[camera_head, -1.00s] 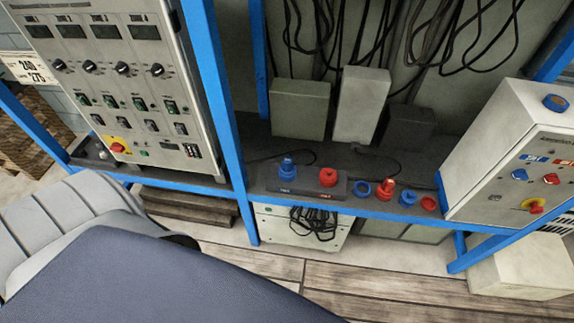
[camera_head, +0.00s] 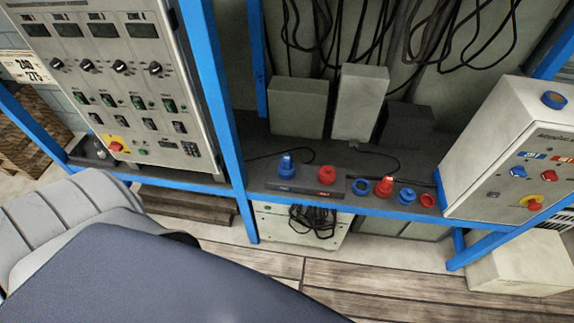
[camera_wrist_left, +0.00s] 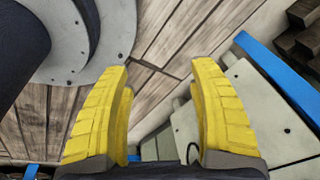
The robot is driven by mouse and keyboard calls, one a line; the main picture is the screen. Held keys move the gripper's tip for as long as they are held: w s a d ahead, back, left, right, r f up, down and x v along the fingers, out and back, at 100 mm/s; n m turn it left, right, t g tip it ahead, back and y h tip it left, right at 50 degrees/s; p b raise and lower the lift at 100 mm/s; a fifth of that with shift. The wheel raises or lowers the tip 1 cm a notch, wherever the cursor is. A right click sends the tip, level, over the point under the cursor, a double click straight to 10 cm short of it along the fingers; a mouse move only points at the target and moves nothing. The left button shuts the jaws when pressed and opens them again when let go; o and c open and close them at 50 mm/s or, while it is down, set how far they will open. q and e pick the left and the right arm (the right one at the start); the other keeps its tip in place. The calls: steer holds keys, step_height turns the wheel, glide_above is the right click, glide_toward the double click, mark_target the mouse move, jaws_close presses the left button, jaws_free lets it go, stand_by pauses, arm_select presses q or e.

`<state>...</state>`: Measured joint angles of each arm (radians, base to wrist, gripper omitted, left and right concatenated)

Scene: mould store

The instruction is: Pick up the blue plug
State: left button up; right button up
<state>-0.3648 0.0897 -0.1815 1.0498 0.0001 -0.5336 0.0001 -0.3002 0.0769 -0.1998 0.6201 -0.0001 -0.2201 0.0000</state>
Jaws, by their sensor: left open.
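A tall blue plug (camera_head: 286,166) stands upright on the left half of a dark two-place block (camera_head: 306,188) on the shelf in the head view. A red piece (camera_head: 327,174) sits on the block's right half. A second blue piece (camera_head: 406,196) stands further right on the shelf, between a red plug (camera_head: 384,188) and a red ring (camera_head: 427,201). A blue ring (camera_head: 361,187) lies left of that red plug. My left gripper (camera_wrist_left: 160,72) is open and empty in the left wrist view, above the plank floor, with no plug between its yellow fingers. My right gripper is not in view.
Blue rack posts (camera_head: 218,95) and the shelf's blue front rail (camera_head: 345,208) frame the shelf. A large control cabinet (camera_head: 110,75) stands left and a switch box (camera_head: 515,160) right. Grey boxes (camera_head: 360,103) and hanging cables stand behind.

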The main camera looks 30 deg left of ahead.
arm_select(q)
steer(key=w+r+m+t+y, duration=0.1)
steer(key=w+r+t, duration=0.1)
steer(key=w+r, duration=0.9)
step_height(320, 180, up, 40)
steer(key=n+h, duration=0.2)
steer(key=h, duration=0.1)
glide_above(286, 158)
steer(key=s+a, duration=0.2)
steer(key=s, duration=0.1)
steer(key=shift+g, duration=0.3)
steer(key=x, duration=0.6)
steer(key=shift+d, duration=0.2)
steer(key=shift+x, duration=2.65)
steer(key=shift+s, duration=0.2)
jaws_close()
